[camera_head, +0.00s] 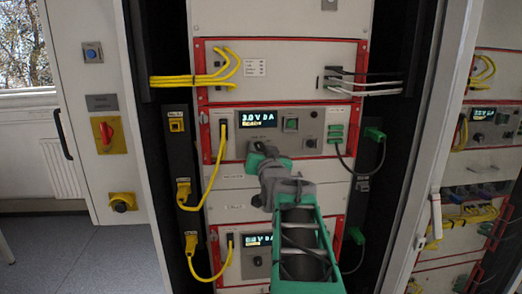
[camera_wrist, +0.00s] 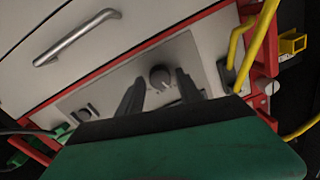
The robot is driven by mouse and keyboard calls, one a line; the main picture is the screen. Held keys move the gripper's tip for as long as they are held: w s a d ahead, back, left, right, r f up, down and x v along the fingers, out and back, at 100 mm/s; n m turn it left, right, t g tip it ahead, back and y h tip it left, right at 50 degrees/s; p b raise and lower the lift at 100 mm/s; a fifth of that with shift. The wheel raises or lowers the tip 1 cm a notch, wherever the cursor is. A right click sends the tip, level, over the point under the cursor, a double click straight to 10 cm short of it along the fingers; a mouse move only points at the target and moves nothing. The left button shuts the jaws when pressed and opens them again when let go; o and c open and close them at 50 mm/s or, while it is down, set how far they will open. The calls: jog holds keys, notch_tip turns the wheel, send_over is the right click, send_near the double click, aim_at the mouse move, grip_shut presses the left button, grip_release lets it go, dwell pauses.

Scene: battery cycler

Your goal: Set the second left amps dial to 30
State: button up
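My gripper (camera_head: 262,155) is in front of the upper power unit (camera_head: 285,120) in the head view, just below its lit display (camera_head: 258,118), which seems to read 3.0 V 0 A. Whether the fingers touch the dial cannot be told. In the head view my gripper covers part of the panel. A small dark knob (camera_head: 311,142) shows at the right of that panel.
Yellow cables (camera_head: 215,175) hang at the left and a green-plugged dark cable (camera_head: 345,155) at the right. A lower unit with a lit display (camera_head: 258,240) is partly behind my arm. A metal handle (camera_wrist: 78,38) and red frame edges (camera_wrist: 150,45) show in the wrist view.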

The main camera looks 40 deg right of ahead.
grip_shut()
jog(key=shift+f+b, duration=0.1)
jog(key=shift+b, duration=0.25)
jog(key=m+b, duration=0.4)
jog(key=b, duration=0.1)
jog(key=m+b, duration=0.3)
jog(key=shift+f+h, duration=0.3)
jog(key=m+b, duration=0.5)
jog(key=shift+m, duration=0.3)
jog(key=shift+r+m+h+b, duration=0.15)
jog(key=shift+m+h+b, duration=0.15)
jog(key=shift+m+b, duration=1.2)
jog(key=shift+m+p, duration=0.4)
jog(key=shift+m, duration=0.2)
